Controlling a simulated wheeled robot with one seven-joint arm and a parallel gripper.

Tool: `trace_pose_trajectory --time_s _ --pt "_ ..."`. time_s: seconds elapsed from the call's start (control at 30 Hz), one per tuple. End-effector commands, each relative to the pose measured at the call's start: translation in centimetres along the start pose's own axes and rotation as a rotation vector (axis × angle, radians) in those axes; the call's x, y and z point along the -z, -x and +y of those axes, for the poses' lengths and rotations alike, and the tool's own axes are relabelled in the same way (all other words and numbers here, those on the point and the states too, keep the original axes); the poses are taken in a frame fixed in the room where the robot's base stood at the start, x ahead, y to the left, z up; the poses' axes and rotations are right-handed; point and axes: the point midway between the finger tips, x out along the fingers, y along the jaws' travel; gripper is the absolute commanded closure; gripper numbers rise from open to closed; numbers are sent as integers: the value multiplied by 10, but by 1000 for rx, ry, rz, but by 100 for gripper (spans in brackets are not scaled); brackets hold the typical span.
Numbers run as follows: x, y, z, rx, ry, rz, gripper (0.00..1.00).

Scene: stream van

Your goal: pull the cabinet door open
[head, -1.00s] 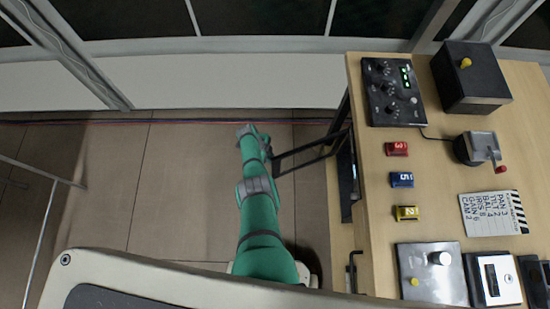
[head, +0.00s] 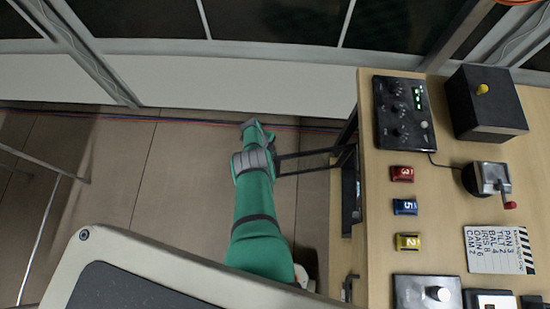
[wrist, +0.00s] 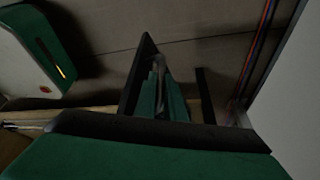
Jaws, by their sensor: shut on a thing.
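The cabinet door (head: 315,153) is a narrow dark frame seen from above. It stands out from the left side of the wooden desk (head: 362,240), nearly square to it, so it is open. The dark cabinet front (head: 348,195) shows below it in the head view. My gripper (head: 272,150) is at the door's outer left end and shut on it; my own wrist hides the fingertips and the exact grip. In the dim wrist view, dark upright parts stand beyond my green and black hand, and I cannot tell them apart surely.
On the desk are a black control box (head: 405,113), a black box with a yellow knob (head: 485,103), numbered blocks (head: 404,207) and a clapper-like board (head: 497,250). A white wall panel (head: 220,80) runs behind the door.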

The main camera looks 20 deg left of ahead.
Motion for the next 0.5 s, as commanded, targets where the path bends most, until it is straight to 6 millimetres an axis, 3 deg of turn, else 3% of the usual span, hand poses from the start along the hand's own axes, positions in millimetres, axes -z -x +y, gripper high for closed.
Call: trace_pose_trajectory --time_s 0.03,0.47,0.5 --pt "6 3 -7 6 1 15 100" --pt "3 6 -7 11 5 14 100" --pt "2 6 -7 11 5 14 88"
